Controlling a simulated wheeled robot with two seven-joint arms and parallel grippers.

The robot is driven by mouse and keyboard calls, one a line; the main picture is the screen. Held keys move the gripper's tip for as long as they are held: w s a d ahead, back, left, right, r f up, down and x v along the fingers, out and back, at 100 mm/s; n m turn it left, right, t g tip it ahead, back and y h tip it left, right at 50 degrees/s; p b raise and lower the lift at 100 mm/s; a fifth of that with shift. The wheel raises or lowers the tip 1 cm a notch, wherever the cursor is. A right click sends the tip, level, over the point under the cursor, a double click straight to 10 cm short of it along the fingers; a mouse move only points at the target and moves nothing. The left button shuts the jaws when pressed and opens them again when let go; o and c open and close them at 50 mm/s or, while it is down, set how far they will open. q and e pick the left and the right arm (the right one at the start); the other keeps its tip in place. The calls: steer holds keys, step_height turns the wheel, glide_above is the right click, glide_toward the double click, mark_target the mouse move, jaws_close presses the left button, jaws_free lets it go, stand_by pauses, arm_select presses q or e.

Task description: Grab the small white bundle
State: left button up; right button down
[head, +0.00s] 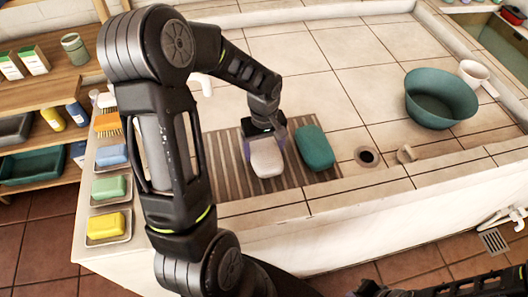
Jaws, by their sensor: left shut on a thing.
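The small white bundle (265,157) is a pale, rounded block over the grey striped mat (220,181) in the basin. My left gripper (264,136) reaches down from above and is shut on the far end of the bundle. The fingers partly hide that end. I cannot tell whether the bundle touches the mat. A dark green bundle (314,148) lies just to the right on the same mat. A part of my right arm shows at the bottom right, but its gripper is not clearly in view.
Yellow (106,225), green (109,187) and blue (112,154) blocks sit in dishes along the left ledge. A drain hole (367,157) and a stopper (406,154) lie right of the mat. The tiled middle is clear.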

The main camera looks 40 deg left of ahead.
mark_target(264, 146)
arm_select(q)
step_height(264, 146, up, 8)
steer(key=shift+r, duration=0.2)
stand_by(0.6)
